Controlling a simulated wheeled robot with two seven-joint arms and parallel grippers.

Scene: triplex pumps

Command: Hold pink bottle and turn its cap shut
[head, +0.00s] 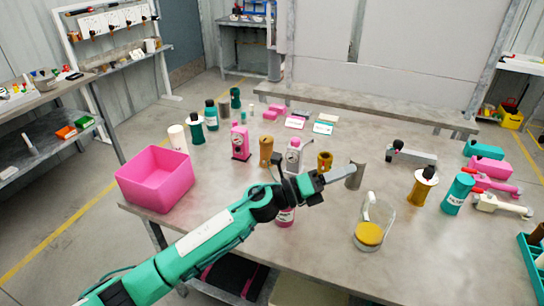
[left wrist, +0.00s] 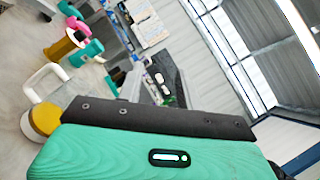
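A pink bottle (head: 285,217) with a white label stands on the grey table in the head view. My left arm crosses in front of it and hides its upper part, so its cap cannot be seen. My left gripper (head: 348,172) points right, beyond the bottle, and is apart from it. Its fingers are seen edge-on, so their opening is unclear. My right gripper is in neither view.
A grey cylinder (head: 357,176) shows by the left fingertips. A glass jug (head: 386,232) with yellow contents stands right of them. A pink bin (head: 155,179) is at the table's left edge. Several bottles and pumps stand behind. The table's front right is mostly clear.

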